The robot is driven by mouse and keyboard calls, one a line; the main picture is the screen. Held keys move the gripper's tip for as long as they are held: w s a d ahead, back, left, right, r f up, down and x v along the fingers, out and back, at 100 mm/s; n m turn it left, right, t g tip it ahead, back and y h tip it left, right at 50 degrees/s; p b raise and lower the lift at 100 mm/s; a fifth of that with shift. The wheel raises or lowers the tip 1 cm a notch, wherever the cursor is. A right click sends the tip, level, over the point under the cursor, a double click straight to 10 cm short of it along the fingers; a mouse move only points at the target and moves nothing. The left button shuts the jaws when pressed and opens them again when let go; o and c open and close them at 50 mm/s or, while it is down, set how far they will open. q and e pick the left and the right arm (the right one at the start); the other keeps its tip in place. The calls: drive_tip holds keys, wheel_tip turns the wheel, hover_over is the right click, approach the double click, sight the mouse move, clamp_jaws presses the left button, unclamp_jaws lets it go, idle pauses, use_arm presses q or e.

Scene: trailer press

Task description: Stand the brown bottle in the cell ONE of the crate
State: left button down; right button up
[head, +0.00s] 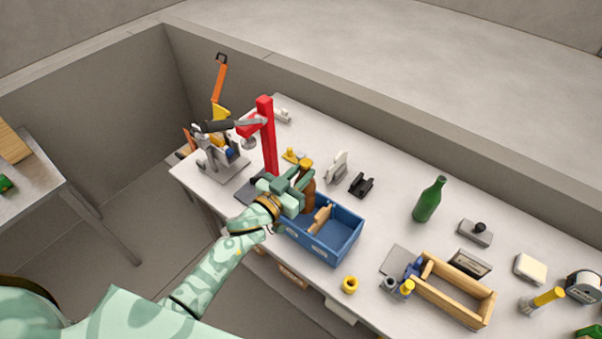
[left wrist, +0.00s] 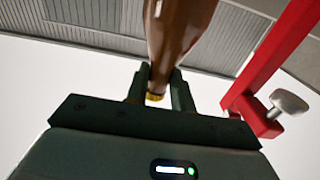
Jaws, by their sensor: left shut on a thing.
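The brown bottle (head: 308,198) is held by my left gripper (head: 300,183), which is shut on it near the neck. The bottle looks about upright, with its yellow cap up, over the left part of the blue crate (head: 342,254). Whether its base touches the crate floor is hidden. The left wrist view shows the bottle (left wrist: 176,35) between the fingers (left wrist: 160,88), with its cap end towards the camera. A wooden divider (head: 320,217) stands in the crate to the right of the bottle. The crate's front labels are too small to read. My right gripper is not in view.
A red press (head: 268,140) stands just behind and left of the crate; its frame also shows in the left wrist view (left wrist: 270,65). A green bottle (head: 429,200) and a wooden tray (head: 455,302) stand to the right. A yellow ring (head: 350,285) lies near the front edge.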

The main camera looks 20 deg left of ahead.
use_arm(q)
wheel_tip(320, 180, down, 3)
drive_tip(key=b, duration=0.3)
drive_tip(key=shift+f, duration=0.15)
drive_tip(key=shift+f+b, duration=1.5)
drive_tip(key=shift+f, duration=0.65)
drive_tip(key=c, duration=1.1)
unclamp_jaws()
drive_tip(key=shift+f, duration=0.1)
